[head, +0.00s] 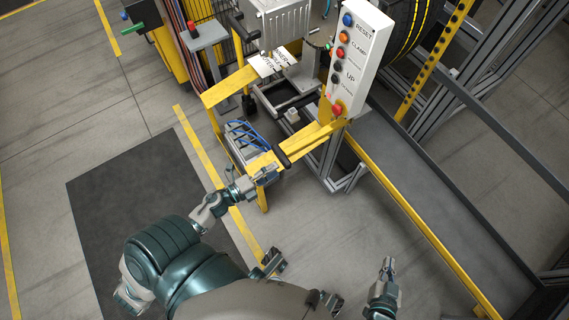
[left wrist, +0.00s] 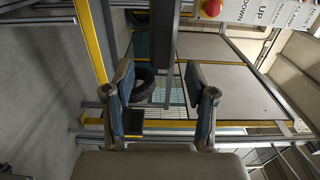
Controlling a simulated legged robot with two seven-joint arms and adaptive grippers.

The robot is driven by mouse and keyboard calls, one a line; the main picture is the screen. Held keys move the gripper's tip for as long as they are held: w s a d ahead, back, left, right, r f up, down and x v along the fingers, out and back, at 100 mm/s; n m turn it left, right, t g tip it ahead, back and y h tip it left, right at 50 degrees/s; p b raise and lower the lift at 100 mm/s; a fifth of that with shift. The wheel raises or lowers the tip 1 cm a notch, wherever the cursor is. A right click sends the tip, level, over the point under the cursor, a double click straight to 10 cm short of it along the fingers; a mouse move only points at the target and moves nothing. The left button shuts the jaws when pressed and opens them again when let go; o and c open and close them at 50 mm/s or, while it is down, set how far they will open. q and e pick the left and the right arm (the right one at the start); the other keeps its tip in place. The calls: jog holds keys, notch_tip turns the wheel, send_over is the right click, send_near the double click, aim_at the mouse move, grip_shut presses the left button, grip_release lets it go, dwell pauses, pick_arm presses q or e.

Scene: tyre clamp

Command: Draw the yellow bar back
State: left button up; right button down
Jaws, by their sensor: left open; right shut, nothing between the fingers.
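The yellow bar (head: 312,137) is part of a yellow frame in the middle of the head view, with a black handle (head: 281,156) at its near end. My left gripper (head: 268,173) is open, close beside this handle; whether they touch I cannot tell. In the left wrist view the two fingers of my left gripper (left wrist: 163,95) stand apart, and a dark grey upright bar (left wrist: 165,45) shows between and beyond them. Whether that bar is the handle I cannot tell. My right gripper (head: 388,266) is shut and empty, low in the head view, away from the frame.
A white button panel (head: 356,50) stands above the bar's right end; its red button (left wrist: 211,8) shows in the left wrist view. Blue hoses (head: 245,134) run beside the frame. A grey ramp with a yellow edge (head: 410,212) lies right. The floor around my right gripper is clear.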

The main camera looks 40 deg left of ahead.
pick_arm(q)
jog(key=v, duration=0.5)
jog(key=shift+s+a+f, duration=0.15)
jog(key=shift+s+a, duration=0.1)
jog(key=shift+a, duration=0.25)
pick_arm(e)
jog(key=shift+a, duration=0.2)
pick_arm(q)
jog(key=shift+d, duration=0.1)
pick_arm(e)
jog(key=shift+d, duration=0.1)
